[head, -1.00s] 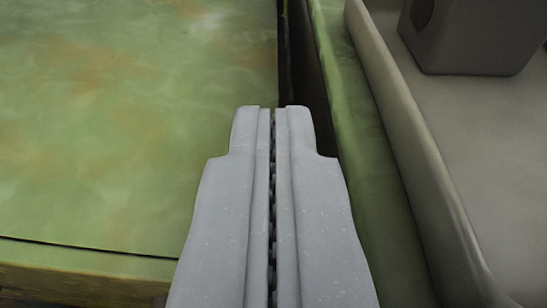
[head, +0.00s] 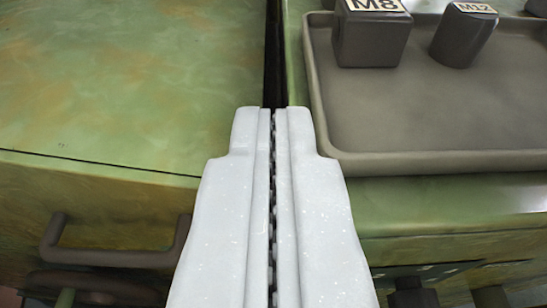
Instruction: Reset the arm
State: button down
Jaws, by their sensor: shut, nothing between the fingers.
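My gripper (head: 273,112) shows in the middle of the head view, pointing away from the camera. Its two pale grey fingers lie close together along a thin dark seam, with nothing held between them. The fingertips appear in front of the dark gap between two green machine tops. No other part of the arm shows.
A green machine top (head: 110,85) fills the left, with a dark handle (head: 110,257) on its front. At right, a grey tray (head: 430,115) holds a block marked M8 (head: 370,42) and a piece marked M12 (head: 463,38). Dark knobs (head: 412,294) sit below the tray.

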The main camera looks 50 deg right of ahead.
jog(key=shift+v, duration=0.85)
jog(key=w+a+r+n+t+y+p, duration=0.2)
jog(key=w+a+r+n+y+p, duration=0.15)
jog(key=a+r, duration=0.4)
jog(key=w+a+r+n+t+y+p, duration=0.1)
jog(key=w+a+r+n+y+p, duration=0.15)
jog(key=w+a+r, duration=0.4)
jog(key=s+a+r+n+t+y+p, duration=0.1)
jog(key=a+r+n+y+p, duration=0.1)
jog(key=r, duration=0.9)
jog(key=s+a+r+n+t+y+p, duration=0.1)
jog(key=a+r, duration=0.4)
jog(key=r, duration=0.6)
jog(key=n+y+p, duration=0.1)
jog(key=y+p, duration=0.1)
jog(key=shift+s+a+n+t+y, duration=0.3)
jog(key=shift+s+a+t+y, duration=0.1)
jog(key=c, duration=2.1)
grip_release()
jog(key=shift+c, duration=0.2)
